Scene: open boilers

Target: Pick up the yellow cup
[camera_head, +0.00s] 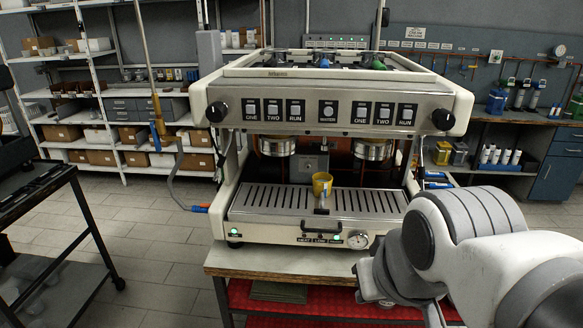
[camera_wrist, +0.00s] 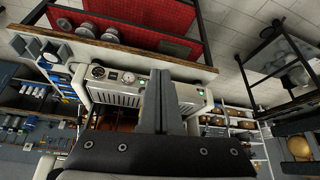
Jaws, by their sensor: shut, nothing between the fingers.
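The yellow cup (camera_head: 321,184) stands on the slatted drip tray (camera_head: 262,199) of the coffee machine, near the middle. A light handle or spout-like part shows at its front. My gripper shows in the wrist view (camera_wrist: 160,80), shut, with its dark fingers together and nothing between them. That view is upside down, and I cannot make out the cup in it. In the head view my arm reaches in from the lower right, in front of the machine's right side and well apart from the cup. The fingertips are not clear there.
The coffee machine (camera_head: 330,104) stands on a wood-edged table (camera_head: 280,267) with red shelving below. A dark metal frame table (camera_head: 50,215) stands at the left. Open tiled floor (camera_head: 150,240) lies between them.

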